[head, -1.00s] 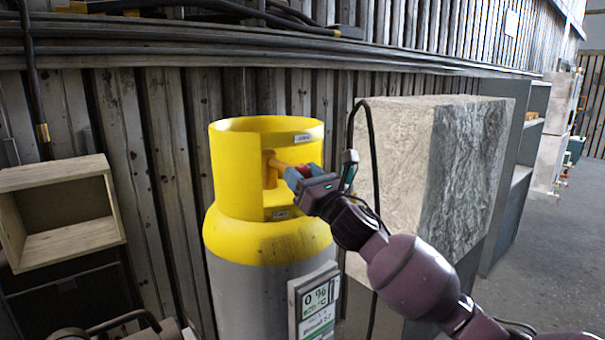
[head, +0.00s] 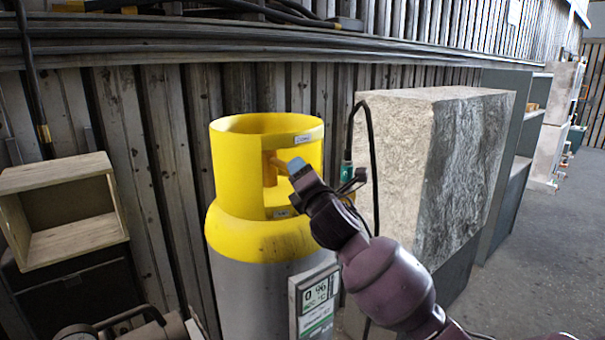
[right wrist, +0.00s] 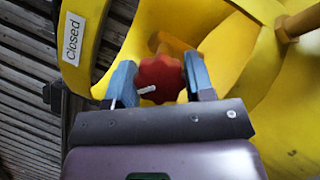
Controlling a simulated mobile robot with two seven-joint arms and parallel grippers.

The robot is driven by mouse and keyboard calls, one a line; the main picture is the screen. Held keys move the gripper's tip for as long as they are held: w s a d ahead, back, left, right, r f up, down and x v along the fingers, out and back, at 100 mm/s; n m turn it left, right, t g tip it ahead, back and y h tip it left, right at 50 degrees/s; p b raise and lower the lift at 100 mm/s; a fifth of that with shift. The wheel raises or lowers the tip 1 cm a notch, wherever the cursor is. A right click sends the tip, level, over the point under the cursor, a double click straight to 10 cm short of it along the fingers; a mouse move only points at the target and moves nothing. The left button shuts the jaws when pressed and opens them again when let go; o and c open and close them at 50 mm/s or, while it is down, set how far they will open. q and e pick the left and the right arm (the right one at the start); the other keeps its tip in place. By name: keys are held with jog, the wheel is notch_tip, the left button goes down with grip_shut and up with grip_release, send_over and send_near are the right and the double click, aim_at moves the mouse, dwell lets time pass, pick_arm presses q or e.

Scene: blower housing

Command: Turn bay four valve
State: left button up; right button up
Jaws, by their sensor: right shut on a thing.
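The yellow-topped gas cylinder (head: 262,238) stands upright against the wall, with a brass valve (head: 270,168) inside its cut-open collar. My right gripper (head: 297,165) reaches into the collar opening from the right. In the right wrist view, its blue fingers (right wrist: 158,82) are shut on the red valve knob (right wrist: 160,76), one on each side. A white mark on the knob points left, towards the "Closed" label (right wrist: 73,38) on the collar. The knob is hidden behind the gripper in the head view.
A rough stone-like block (head: 400,150) stands close right of the cylinder, with a black cable hanging in front. A display panel (head: 314,300) is on the cylinder's front. An open wooden box (head: 70,240) is at left. Grey shelving (head: 510,170) and open floor lie further right.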

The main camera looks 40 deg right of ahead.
jog(key=m+g, duration=0.1)
jog(key=m, duration=0.1)
jog(key=m+g, duration=0.1)
jog(key=m, duration=0.2)
jog(key=shift+h, duration=0.4)
pick_arm(q)
jog(key=shift+r, duration=0.1)
pick_arm(e)
jog(key=m+g, duration=0.1)
jog(key=m, duration=0.3)
jog(key=shift+g, duration=0.3)
jog(key=shift+m+y, duration=0.3)
jog(key=shift+m, duration=0.1)
jog(key=o, duration=0.9)
jog(key=shift+s, duration=0.1)
pick_arm(q)
jog(key=shift+w+b, duration=0.35)
jog(key=shift+b, duration=0.3)
pick_arm(e)
jog(key=v, duration=1)
jog(key=shift+s+a+r, duration=0.1)
jog(key=shift+s+a, duration=0.05)
jog(key=shift+s, duration=0.15)
pick_arm(q)
jog(key=shift+s+f, duration=0.1)
jog(key=shift+f, duration=0.25)
